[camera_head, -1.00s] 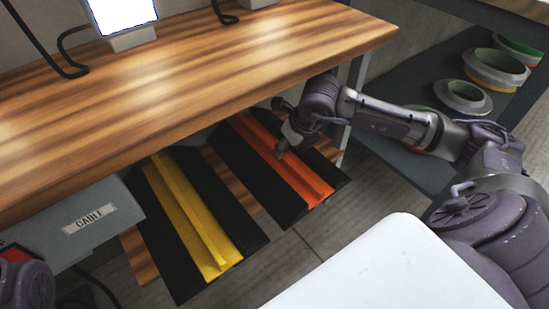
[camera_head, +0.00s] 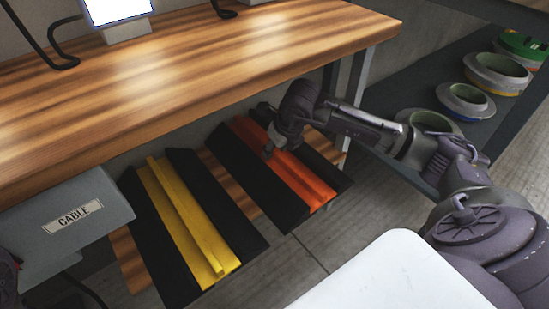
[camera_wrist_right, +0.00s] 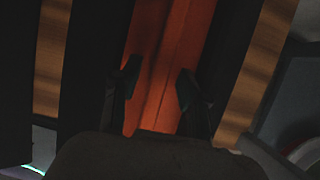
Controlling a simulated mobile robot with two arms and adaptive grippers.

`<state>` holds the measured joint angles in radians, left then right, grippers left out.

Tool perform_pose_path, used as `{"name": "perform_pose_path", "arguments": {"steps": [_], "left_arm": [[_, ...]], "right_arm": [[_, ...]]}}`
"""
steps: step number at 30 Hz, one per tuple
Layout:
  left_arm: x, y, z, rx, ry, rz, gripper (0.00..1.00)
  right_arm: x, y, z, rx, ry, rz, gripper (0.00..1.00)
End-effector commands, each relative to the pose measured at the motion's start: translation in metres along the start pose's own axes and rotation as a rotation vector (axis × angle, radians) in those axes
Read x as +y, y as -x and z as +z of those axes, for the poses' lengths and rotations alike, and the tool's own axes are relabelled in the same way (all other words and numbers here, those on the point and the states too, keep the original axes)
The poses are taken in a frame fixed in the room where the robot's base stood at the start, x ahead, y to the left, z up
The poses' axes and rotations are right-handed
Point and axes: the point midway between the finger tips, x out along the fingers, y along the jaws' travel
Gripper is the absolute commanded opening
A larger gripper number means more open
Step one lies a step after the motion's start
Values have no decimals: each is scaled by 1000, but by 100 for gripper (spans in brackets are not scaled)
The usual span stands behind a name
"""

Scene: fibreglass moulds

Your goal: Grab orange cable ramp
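The orange cable ramp (camera_head: 309,181) has an orange middle strip between black sloped sides. It lies on a wooden shelf under the table, right of the yellow cable ramp (camera_head: 185,216). My right gripper (camera_head: 269,140) is at the orange strip, toward the ramp's far part. In the right wrist view, the right gripper (camera_wrist_right: 157,88) has its two fingers apart, one near each edge of the orange strip (camera_wrist_right: 172,50). Whether the fingers touch the ramp cannot be told. My left gripper is not clearly visible; only a dark bit of my left arm shows at the left edge.
A grey box labelled CABLE (camera_head: 70,222) is at the left. A table leg (camera_head: 356,85) stands close to my right arm. Round moulds (camera_head: 464,99) sit on a dark shelf at the right.

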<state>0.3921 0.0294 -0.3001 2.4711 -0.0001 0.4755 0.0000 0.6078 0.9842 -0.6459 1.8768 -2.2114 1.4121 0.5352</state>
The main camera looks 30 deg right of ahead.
Motion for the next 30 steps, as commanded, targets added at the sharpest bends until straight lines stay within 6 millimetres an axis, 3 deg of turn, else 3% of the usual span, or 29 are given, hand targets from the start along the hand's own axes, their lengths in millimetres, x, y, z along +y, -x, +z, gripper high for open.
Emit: {"name": "perform_pose_path", "arguments": {"steps": [1, 7, 30], "left_arm": [[0, 0, 0, 0, 0, 0, 0], [0, 0, 0, 0, 0, 0, 0], [-1, -5, 0, 4, 2, -4, 0]], "right_arm": [[0, 0, 0, 0, 0, 0, 31], [0, 0, 0, 0, 0, 0, 0], [-1, 12, 6, -6, -1, -1, 0]]}}
